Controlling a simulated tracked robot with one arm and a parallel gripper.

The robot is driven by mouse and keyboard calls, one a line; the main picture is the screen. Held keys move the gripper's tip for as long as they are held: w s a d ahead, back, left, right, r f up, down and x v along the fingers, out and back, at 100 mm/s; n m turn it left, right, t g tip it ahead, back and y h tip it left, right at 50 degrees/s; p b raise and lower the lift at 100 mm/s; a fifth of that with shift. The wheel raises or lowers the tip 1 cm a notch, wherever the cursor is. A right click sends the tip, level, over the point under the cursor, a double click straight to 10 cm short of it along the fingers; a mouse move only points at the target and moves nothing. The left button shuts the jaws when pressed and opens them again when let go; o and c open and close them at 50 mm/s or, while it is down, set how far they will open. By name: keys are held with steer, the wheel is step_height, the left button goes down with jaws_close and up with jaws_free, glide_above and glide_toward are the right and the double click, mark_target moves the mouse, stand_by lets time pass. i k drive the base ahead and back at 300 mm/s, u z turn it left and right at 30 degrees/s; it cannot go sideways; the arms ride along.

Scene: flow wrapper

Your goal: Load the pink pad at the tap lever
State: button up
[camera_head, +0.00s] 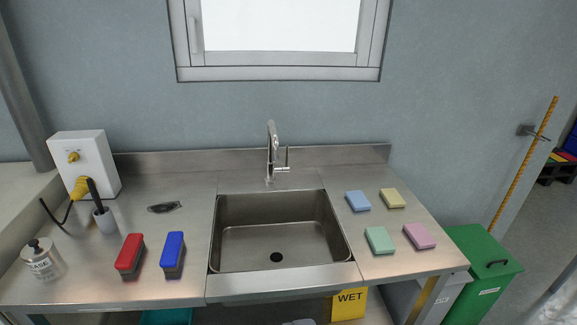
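The pink pad (419,236) lies flat on the steel counter to the right of the sink, nearest the counter's right edge. A green pad (380,240), a blue pad (358,201) and a yellow pad (392,198) lie near it, apart from one another. The tap (271,150) stands behind the sink, with its thin upright lever (287,157) on the right side. My gripper does not show in this view.
The sink (230,245) is empty. Red (130,252) and blue (173,250) brushes, a metal can (42,259), a cup (105,221) and a white box (85,163) stand on the left. A green bin (481,262) is at right.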

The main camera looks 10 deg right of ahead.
mark_target(286, 168)
steer(key=z, duration=0.55)
steer(key=i, duration=1.85)
